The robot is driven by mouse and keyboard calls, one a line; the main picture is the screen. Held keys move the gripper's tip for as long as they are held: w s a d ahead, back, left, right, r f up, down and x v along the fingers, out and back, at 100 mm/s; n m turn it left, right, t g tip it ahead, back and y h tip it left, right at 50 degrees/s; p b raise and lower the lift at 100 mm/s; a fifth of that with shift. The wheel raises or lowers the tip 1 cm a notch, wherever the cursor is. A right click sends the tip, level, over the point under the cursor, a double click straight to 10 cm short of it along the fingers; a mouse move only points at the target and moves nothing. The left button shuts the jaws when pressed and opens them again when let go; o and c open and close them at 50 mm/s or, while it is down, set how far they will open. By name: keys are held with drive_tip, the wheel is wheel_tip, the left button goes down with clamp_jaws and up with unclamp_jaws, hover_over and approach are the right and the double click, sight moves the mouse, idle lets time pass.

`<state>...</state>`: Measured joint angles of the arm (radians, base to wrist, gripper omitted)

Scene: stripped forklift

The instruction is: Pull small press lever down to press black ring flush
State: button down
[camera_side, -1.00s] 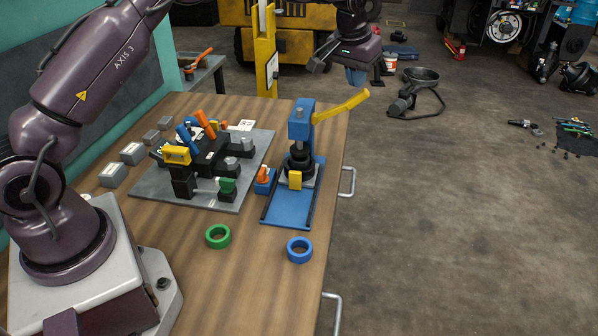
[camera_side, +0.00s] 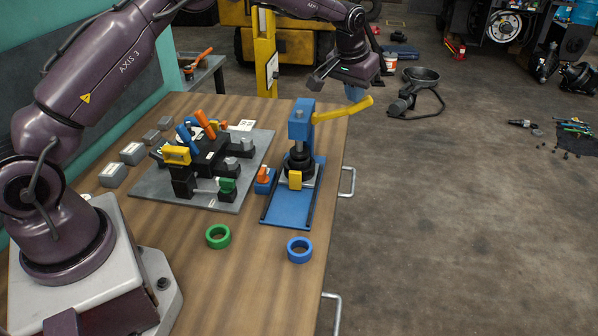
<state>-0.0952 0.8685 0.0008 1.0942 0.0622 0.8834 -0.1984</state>
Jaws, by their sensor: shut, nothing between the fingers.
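The small press (camera_side: 301,125) is blue and stands at the right edge of the wooden table. Its yellow lever (camera_side: 340,110) points right and slopes slightly up toward its tip. The black ring (camera_side: 299,160) appears as dark round parts under the press head, above a yellow block; whether it sits flush is too small to tell. My gripper (camera_side: 356,95) is shut, with its blue fingertips just above the outer part of the lever and seemingly against it. Exact contact is hard to tell.
A green ring (camera_side: 218,236) and a blue ring (camera_side: 299,250) lie on the table in front of the press. A grey plate (camera_side: 225,203) with a clamp fixture stands left of the press. The floor right of the table is clear nearby.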

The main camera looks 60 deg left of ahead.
sight(351, 109)
drive_tip(key=shift+s+f, duration=0.1)
drive_tip(key=shift+f, duration=3.3)
drive_tip(key=shift+r, duration=5.15)
drive_tip(key=shift+r, duration=0.1)
wheel_tip(351, 109, up, 5)
drive_tip(key=shift+f, duration=0.1)
drive_tip(key=shift+f, duration=0.1)
